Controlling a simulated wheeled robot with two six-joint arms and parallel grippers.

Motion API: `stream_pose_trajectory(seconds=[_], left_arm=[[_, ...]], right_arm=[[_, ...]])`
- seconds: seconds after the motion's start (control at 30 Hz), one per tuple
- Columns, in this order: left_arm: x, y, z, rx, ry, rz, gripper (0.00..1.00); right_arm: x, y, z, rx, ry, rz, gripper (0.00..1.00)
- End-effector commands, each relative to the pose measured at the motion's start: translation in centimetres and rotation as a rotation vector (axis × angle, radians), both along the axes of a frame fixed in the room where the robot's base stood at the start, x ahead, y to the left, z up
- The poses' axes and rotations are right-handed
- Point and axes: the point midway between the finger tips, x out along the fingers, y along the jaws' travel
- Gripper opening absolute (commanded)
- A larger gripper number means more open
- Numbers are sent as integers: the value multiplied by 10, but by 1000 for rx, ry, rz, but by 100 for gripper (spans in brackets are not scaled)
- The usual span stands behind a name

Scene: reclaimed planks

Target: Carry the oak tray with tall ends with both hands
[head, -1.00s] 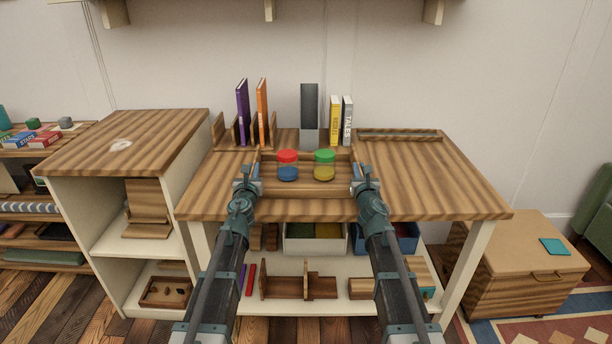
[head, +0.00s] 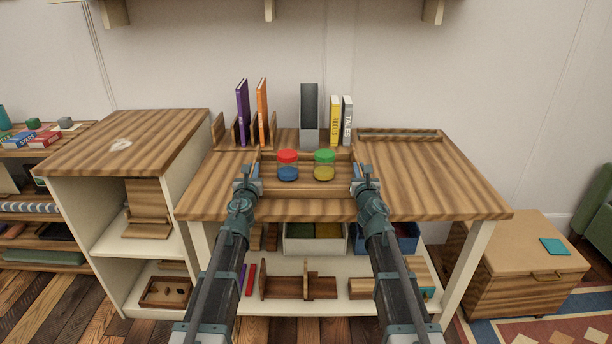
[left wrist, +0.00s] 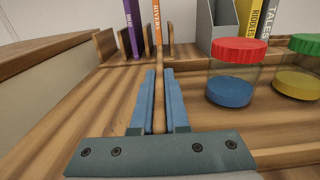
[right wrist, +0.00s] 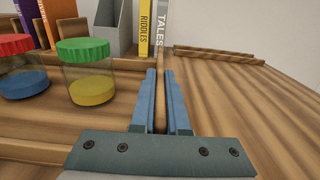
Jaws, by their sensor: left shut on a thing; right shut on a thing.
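The oak tray (head: 306,188) with tall ends is on or just above the striped wooden table top, near its front; I cannot tell if it touches. Two clear jars stand in it: one with a red lid and blue contents (head: 288,166), one with a green lid and yellow contents (head: 324,166). My left gripper (head: 251,180) is shut on the tray's left end, a thin upright board between its blue fingers (left wrist: 159,105). My right gripper (head: 361,179) is shut on the right end, which also shows between the fingers in the right wrist view (right wrist: 161,105).
Behind the tray stand a book rack with a purple book (head: 243,112) and an orange book (head: 262,112), a grey file holder (head: 309,118), and yellow and grey books (head: 335,120). A shallow wooden tray (head: 399,135) lies at the back right. The table's right side (head: 440,180) is clear.

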Motion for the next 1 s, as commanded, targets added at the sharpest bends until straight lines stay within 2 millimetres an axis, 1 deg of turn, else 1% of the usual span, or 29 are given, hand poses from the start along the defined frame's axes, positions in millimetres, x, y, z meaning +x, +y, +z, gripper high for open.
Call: stream_pose_trajectory(seconds=[0.4, 0.57, 0.77, 1.0], left_arm=[[0, -1, 1, 0, 0, -1, 0], [0, -1, 4, 0, 0, -1, 0], [0, -1, 18, 0, 0, -1, 0], [0, -1, 40, 0, 0, -1, 0]], right_arm=[[0, 1, 1, 0, 0, 1, 0], [0, 1, 5, 0, 0, 1, 0], [0, 1, 18, 0, 0, 1, 0], [0, 1, 40, 0, 0, 1, 0]])
